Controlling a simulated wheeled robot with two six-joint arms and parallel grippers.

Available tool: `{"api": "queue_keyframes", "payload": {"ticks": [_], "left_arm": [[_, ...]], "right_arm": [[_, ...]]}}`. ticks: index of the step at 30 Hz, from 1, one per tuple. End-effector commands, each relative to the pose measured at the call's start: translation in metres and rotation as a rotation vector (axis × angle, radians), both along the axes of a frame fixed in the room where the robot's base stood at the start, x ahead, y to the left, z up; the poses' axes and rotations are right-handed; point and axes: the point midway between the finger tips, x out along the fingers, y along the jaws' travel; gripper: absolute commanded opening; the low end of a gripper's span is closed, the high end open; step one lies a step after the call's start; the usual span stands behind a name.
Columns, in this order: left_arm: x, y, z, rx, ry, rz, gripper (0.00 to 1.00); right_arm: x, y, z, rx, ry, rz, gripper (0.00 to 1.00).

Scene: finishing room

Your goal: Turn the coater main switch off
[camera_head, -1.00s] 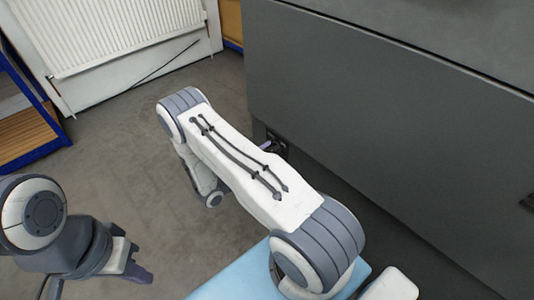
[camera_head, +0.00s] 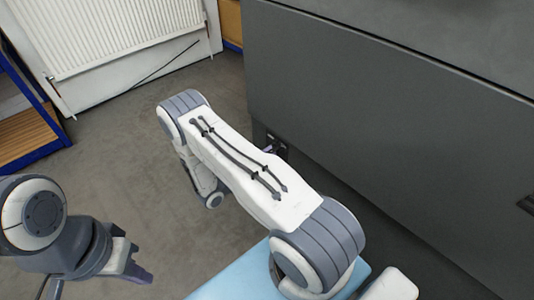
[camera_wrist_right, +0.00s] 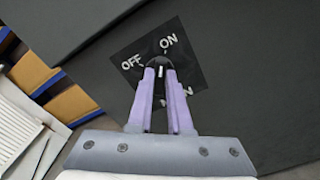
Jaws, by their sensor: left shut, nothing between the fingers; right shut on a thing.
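The main switch's dark plate (camera_wrist_right: 190,68) is on the grey machine side in the right wrist view. It carries the words OFF at the upper left and ON at the top; a lower word is partly hidden. My right gripper (camera_wrist_right: 161,72) is shut on the black switch knob (camera_wrist_right: 155,62), and its purple fingers hide most of it. A small white mark shows between the fingertips; I cannot tell for sure which word it points to. In the head view the right gripper (camera_head: 270,148) is mostly behind my arm. My left gripper (camera_head: 143,274) is shut and empty at the lower left.
The large grey coater housing (camera_head: 390,110) fills the right side. A white radiator (camera_head: 110,35) is at the back left, and a blue-framed wooden shelf (camera_head: 25,133) stands at the left edge. Grey floor (camera_head: 120,150) lies open between them.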

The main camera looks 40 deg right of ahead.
Motion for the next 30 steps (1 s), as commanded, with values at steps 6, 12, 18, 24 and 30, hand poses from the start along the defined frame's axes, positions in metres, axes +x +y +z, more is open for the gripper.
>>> {"api": "queue_keyframes", "payload": {"ticks": [6, 12, 18, 24, 30], "left_arm": [[0.000, 0.000, 0.007, 0.000, 0.000, 0.000, 0.00], [0.000, 0.000, 0.011, 0.000, 0.000, 0.000, 0.00], [0.000, 0.000, 0.015, 0.000, 0.000, 0.000, 0.00], [0.000, 0.000, 0.018, 0.000, 0.000, 0.000, 0.00], [0.000, 0.000, 0.020, 0.000, 0.000, 0.000, 0.00]], "right_arm": [[0.000, 0.000, 0.001, -0.015, 0.195, -0.001, 0.00], [0.000, 0.000, 0.001, -0.029, 0.386, 0.000, 0.00], [0.001, 0.000, 0.000, -0.044, 0.575, 0.000, 0.00], [0.001, 0.001, 0.000, -0.059, 0.764, 0.000, 0.00], [0.001, 0.001, 0.000, -0.073, 0.952, 0.001, 0.00]]}}
